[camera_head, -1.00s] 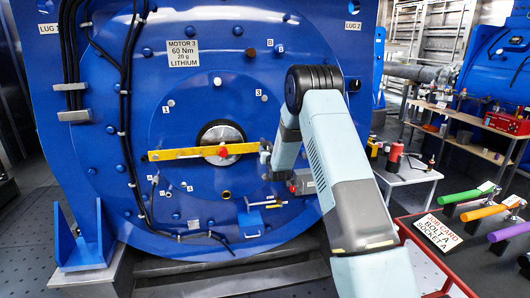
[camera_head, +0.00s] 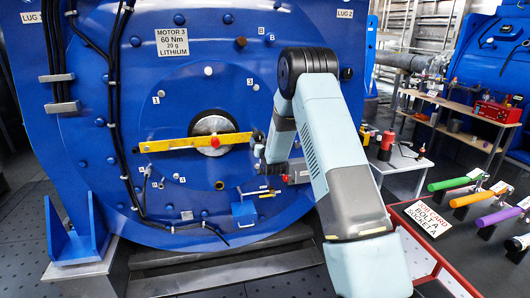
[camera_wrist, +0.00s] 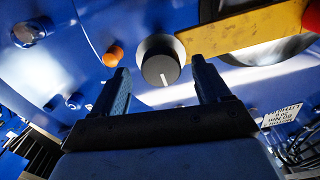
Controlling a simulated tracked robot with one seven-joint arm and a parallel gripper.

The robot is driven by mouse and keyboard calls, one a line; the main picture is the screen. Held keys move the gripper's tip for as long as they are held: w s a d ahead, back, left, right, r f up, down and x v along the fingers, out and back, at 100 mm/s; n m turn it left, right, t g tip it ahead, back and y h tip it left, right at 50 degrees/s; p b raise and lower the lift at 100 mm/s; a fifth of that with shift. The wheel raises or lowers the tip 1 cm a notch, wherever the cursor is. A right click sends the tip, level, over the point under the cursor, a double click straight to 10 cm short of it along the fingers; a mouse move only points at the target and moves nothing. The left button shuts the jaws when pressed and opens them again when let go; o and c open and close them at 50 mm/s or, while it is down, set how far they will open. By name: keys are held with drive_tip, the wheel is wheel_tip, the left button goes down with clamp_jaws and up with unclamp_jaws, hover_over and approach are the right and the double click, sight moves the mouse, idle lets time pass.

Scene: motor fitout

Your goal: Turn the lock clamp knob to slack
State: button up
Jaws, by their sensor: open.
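The knob (camera_wrist: 158,64) is a dark round knob with a white pointer line, on a pale disc on the blue motor face. In the wrist view its line points down, towards my gripper. My gripper (camera_wrist: 159,72) is open, with one finger to each side of the knob in the picture. I cannot tell whether the fingers touch it. In the head view my gripper (camera_head: 262,160) is by the right end of the yellow bar (camera_head: 180,143), and the knob is not clearly visible there. The blue motor (camera_head: 110,185) carries a "MOTOR 3" label.
An orange-tipped stud (camera_wrist: 113,56) sits left of the knob. The yellow bar with a red centre lies close on its right. Black cables (camera_head: 113,110) run down the motor. A red-edged table (camera_head: 425,250) with coloured-handled tools (camera_head: 472,199) stands at right.

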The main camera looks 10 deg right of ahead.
drive_tip(key=s, duration=1.1)
drive_tip(key=s+r+g, duration=0.6)
drive_tip(key=s+r, duration=1)
drive_tip(key=r, duration=0.3)
drive_tip(key=s+r+g, duration=0.2)
drive_tip(key=s+g, duration=0.1)
drive_tip(key=s, duration=1.4)
drive_tip(key=s+a+r+n+g, duration=0.1)
drive_tip(key=s+g, duration=0.2)
drive_tip(key=s, duration=1.3)
drive_tip(key=shift+s+r+n, duration=0.3)
drive_tip(key=shift+s+r, duration=0.05)
